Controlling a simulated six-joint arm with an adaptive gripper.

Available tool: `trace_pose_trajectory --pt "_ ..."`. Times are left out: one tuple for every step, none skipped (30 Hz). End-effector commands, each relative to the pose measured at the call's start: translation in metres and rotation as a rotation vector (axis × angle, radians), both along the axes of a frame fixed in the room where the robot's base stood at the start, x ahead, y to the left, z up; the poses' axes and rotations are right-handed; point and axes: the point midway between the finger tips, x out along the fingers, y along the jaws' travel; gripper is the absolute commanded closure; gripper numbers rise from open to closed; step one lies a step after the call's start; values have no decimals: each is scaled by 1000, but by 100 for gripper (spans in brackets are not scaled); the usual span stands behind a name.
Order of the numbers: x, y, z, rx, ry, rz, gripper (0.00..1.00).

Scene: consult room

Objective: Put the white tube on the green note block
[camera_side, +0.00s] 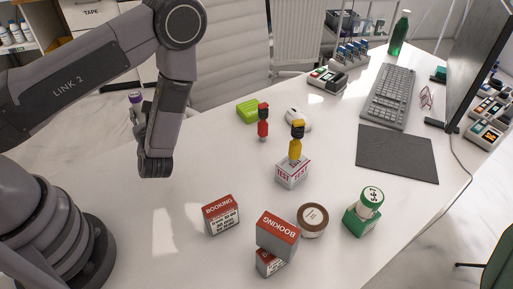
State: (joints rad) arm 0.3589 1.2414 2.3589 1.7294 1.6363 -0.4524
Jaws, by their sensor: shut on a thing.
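The green note block (355,224) is on the desk at the right front. A short white cylinder with green markings (371,196) rests on top of it. My gripper (139,106) is at the upper left, well away from the block and partly hidden behind my wrist. It is shut on a small, pale, tube-like thing with a purple band (135,97). This thing is held up, and most of it is hidden or too small to make out. I cannot tell whether it is the white tube.
Red-and-white BOOKING boxes (221,215) and a brown-rimmed round tub (313,219) stand left of the block. A yellow figure (297,140) stands on a TEST box (293,173). A red figure (263,122), dark mat (397,154) and keyboard (388,97) are farther back. The desk's left part is clear.

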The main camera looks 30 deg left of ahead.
Motion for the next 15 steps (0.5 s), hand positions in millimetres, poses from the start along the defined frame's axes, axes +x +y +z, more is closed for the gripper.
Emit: trace_pose_trajectory --pt "18 -20 11 -5 -10 -77 99" --pt "27 -31 17 -6 -10 -121 99" --pt "38 -46 25 -6 -9 -176 99" --pt "45 -56 31 -7 -9 -215 99" --pt "51 -65 36 -6 -9 -249 99" --pt "57 -77 43 -5 -9 -291 99" --pt "62 -85 48 -5 -8 -320 99" --pt "66 -92 52 -4 -8 -346 99" --pt "71 -101 58 -3 -9 -377 99" --pt "74 -108 62 -1 -9 -401 99" --pt "77 -113 65 -1 -11 -419 99" --pt "82 -120 69 1 -10 -445 99" --pt "86 -125 72 1 -11 -462 99" --pt "90 -129 74 3 -11 -479 99" --pt "97 -133 75 4 -11 -495 99"
